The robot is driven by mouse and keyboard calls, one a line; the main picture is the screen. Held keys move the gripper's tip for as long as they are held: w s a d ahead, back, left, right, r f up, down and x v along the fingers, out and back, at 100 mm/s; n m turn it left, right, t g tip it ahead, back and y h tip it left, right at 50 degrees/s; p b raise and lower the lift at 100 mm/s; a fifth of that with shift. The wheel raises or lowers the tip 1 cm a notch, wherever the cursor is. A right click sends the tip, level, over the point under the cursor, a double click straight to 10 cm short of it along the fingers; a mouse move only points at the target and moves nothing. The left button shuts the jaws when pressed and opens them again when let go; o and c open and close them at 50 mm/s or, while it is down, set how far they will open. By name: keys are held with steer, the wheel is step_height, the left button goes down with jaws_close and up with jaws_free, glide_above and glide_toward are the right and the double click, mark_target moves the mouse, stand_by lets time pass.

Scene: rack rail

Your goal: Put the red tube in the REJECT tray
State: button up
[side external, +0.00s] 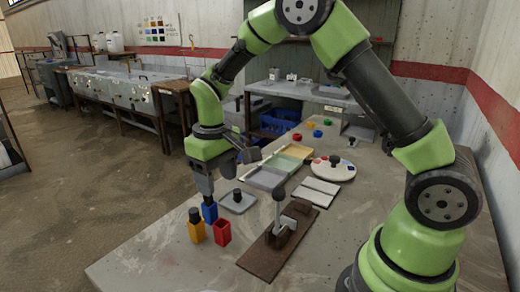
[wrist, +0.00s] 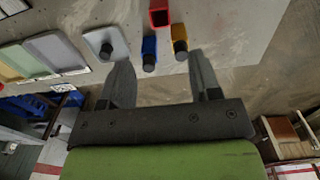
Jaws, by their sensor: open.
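The red tube (side external: 222,232) stands on the bench at the front left. It looks square, with a dark open top; it also shows at the top of the wrist view (wrist: 159,14). A blue tube (side external: 210,213) and a yellow tube (side external: 196,232), both with dark tops, stand beside it. My gripper (wrist: 158,60) is open and empty. In the side view it hangs just above the blue tube, behind the red one. Grey (side external: 265,178), green (side external: 296,152) and yellow trays lie in a row behind; I cannot read which is REJECT.
A grey plate with a black knob (side external: 238,203) lies right of the tubes. A brown board with an upright lever clamp (side external: 262,250) is nearer the front. A white round disc (side external: 333,170) and pale flat panels (side external: 315,192) lie further right.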

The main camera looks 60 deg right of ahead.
steer(key=s+r+m+t+y, duration=0.1)
steer(key=s+r+m+t, duration=0.3)
steer(key=s+r, duration=1)
steer(key=s+a+r+t+y, duration=0.1)
steer(key=s+r+t, duration=0.1)
steer(key=s, duration=0.4)
steer(key=shift+t, duration=0.6)
steer(key=shift+o, duration=0.4)
steer(key=shift+s+a, duration=0.1)
